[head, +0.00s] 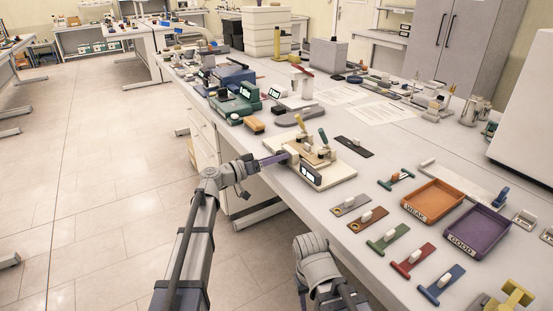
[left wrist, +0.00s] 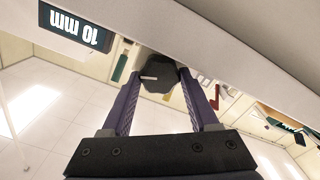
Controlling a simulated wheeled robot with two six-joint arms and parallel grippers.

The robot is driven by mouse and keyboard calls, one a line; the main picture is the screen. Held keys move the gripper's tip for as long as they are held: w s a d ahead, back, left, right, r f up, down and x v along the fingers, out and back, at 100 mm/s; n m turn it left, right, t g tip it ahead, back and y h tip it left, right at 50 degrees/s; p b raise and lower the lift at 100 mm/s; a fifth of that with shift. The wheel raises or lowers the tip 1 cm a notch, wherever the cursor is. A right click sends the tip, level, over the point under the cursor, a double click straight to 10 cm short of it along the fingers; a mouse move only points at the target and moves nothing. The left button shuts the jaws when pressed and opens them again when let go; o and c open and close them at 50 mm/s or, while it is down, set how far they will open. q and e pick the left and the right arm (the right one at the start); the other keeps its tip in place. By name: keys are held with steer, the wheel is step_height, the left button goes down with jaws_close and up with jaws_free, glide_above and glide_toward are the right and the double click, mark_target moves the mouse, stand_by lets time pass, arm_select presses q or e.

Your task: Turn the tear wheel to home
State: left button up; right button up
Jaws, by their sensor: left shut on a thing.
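The tear wheel (left wrist: 158,80) is a dark, lobed knob with a white mark in the left wrist view. It sits on the side of the pale tear tester (head: 338,177), beside a display (left wrist: 75,28) that reads 10 mm, upside down in that view. My left gripper (head: 283,158) reaches the tester's left side in the head view, where it hides the wheel. Its purple fingers (left wrist: 158,77) are shut on the wheel, one on each side. The white mark points left in the wrist view. My right gripper is not visible; only part of its arm shows.
The tester has yellow and teal levers on top. Green and blue machines (head: 236,98) stand behind it. Several coloured clamp strips, an orange WEAK tray (head: 432,221) and a purple GOOD tray (head: 476,250) lie to the right. Open floor is left of the bench.

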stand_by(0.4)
arm_select(q)
steer(key=o, duration=1.4)
steer(key=shift+a, duration=0.1)
steer(key=v, duration=0.7)
steer(key=shift+s+a, duration=0.25)
